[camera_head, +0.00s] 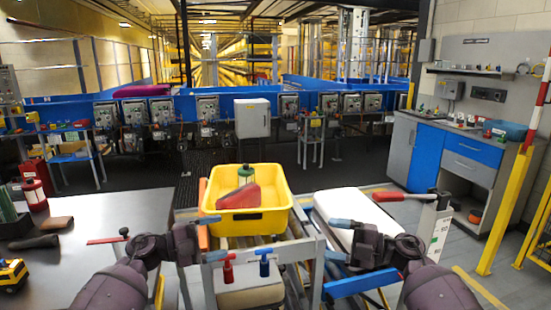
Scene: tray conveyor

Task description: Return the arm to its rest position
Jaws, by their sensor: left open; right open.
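My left gripper (213,238) reaches in from the lower left. Its two blue-tipped fingers are spread apart, just in front of the left corner of the yellow tray, with nothing visible between them. My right gripper (334,241) reaches in from the lower right. Its blue-tipped fingers are also apart and empty, to the right of the tray and in front of a white padded surface (356,207). The yellow tray (247,227) sits on the conveyor between the grippers. It holds a red object (240,197) and a green-and-white one (246,174).
The conveyor frame with a red valve (228,268) and a blue valve (265,264) is close in front. A grey table (110,215) at left bears several items. A cabinet (430,152), a yellow post (505,215) and a red-handled item (388,197) are at right.

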